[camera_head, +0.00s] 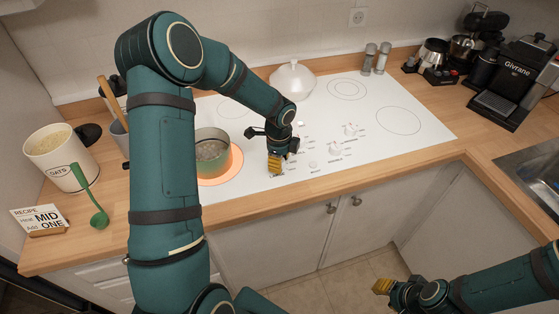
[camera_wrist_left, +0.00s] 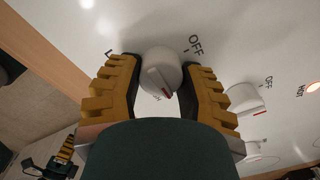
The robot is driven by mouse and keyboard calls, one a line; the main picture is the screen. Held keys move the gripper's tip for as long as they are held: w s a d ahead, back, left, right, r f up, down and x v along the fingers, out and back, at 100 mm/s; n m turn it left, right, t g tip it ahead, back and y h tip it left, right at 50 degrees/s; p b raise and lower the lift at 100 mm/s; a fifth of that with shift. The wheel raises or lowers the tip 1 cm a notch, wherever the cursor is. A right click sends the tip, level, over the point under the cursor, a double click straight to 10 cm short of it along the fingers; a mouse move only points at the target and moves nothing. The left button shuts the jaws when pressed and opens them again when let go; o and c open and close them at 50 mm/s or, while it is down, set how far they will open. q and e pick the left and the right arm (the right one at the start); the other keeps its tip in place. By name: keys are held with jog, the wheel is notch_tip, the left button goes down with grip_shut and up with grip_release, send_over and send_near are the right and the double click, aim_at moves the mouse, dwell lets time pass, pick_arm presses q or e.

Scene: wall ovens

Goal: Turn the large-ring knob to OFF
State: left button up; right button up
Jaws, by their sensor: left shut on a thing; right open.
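My left gripper (camera_head: 277,163) reaches down to the front left of the white cooktop's controls. In the left wrist view its yellow fingers (camera_wrist_left: 160,82) are shut on a white knob (camera_wrist_left: 158,62), one on each side. The knob's red mark (camera_wrist_left: 164,90) points away from the OFF label (camera_wrist_left: 195,45), which is printed beyond the knob at upper right. In the head view the gripper hides this knob. The large ring (camera_head: 232,163) glows orange under a pot (camera_head: 211,150). My right gripper (camera_head: 383,286) is open and empty in front of the counter.
Other white knobs (camera_head: 335,149) sit right of my left gripper, and one shows close by in the wrist view (camera_wrist_left: 244,97). A lit HOT lamp (camera_wrist_left: 313,88) is at its right edge.

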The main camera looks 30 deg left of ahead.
pick_arm(q)
jog(key=shift+n, duration=0.5)
dwell(0.4)
jog(key=n+b, duration=0.1)
jog(key=n, duration=0.2)
jog(key=shift+f+b, duration=0.15)
jog(key=shift+b, duration=0.25)
jog(key=n+b, duration=0.1)
jog(key=n, duration=0.4)
jog(key=shift+b, duration=0.3)
jog(key=n, duration=0.4)
jog(key=shift+w+n+b, duration=0.1)
jog(key=shift+n+b, duration=0.25)
jog(key=shift+n, duration=0.05)
jog(key=shift+a+n, duration=0.1)
jog(key=shift+n, duration=1.9)
jog(key=o, duration=1.2)
jog(key=shift+w, duration=0.1)
